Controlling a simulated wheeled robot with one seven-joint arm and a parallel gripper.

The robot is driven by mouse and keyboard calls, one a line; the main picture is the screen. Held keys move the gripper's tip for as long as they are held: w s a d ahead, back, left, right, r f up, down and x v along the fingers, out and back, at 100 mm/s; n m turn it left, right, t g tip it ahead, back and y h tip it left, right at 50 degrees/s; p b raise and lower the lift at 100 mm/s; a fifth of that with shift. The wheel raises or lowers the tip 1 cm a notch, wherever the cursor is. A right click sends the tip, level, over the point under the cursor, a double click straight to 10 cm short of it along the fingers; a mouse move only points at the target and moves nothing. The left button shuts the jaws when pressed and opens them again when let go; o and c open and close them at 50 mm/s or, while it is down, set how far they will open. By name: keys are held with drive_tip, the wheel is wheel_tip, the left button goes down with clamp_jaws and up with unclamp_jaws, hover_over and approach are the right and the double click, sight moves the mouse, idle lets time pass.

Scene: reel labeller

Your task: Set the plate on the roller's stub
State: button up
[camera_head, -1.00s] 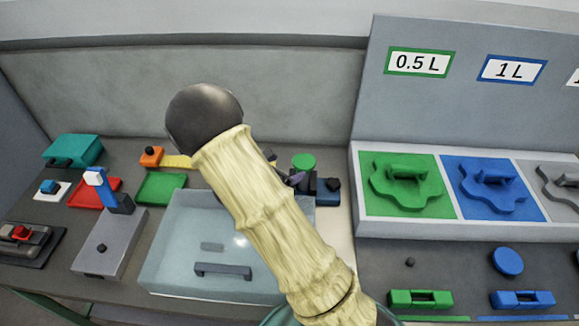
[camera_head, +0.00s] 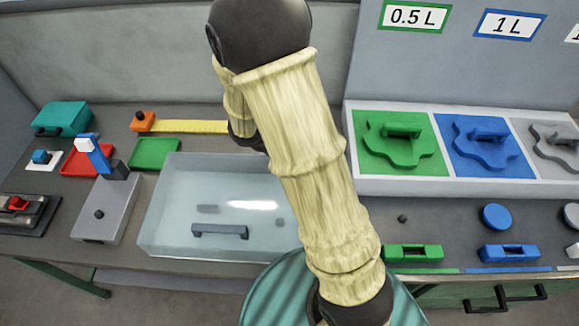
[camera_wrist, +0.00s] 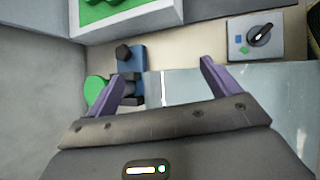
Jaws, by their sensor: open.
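A green wavy plate with a bar handle (camera_head: 376,150) lies in a pale holder below the 0.5 L label. A matching blue plate (camera_head: 463,158) and a grey one (camera_head: 566,140) lie to its right. In the wrist view, a green disc (camera_wrist: 94,88) stands beside a dark blue and black fixture (camera_wrist: 130,66); I cannot tell whether this is the roller with its stub. My gripper (camera_wrist: 163,82) is open, nothing visible between its purple fingers. The left finger overlaps the disc and fixture in the picture. My arm hides the gripper and fixture in the head view.
A clear box (camera_head: 175,215) takes up the middle of the bench, left of my arm. A knob box (camera_wrist: 268,38) stands at the upper right in the wrist view.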

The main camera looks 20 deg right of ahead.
drive_tip(key=s+a+r+m+t+y, duration=0.2)
drive_tip(key=s+a+r+m+y, duration=0.4)
drive_tip(key=m, duration=0.8)
drive_tip(key=shift+s+y, duration=0.9)
drive_tip(key=shift+s, duration=0.15)
drive_tip(key=shift+a, duration=0.1)
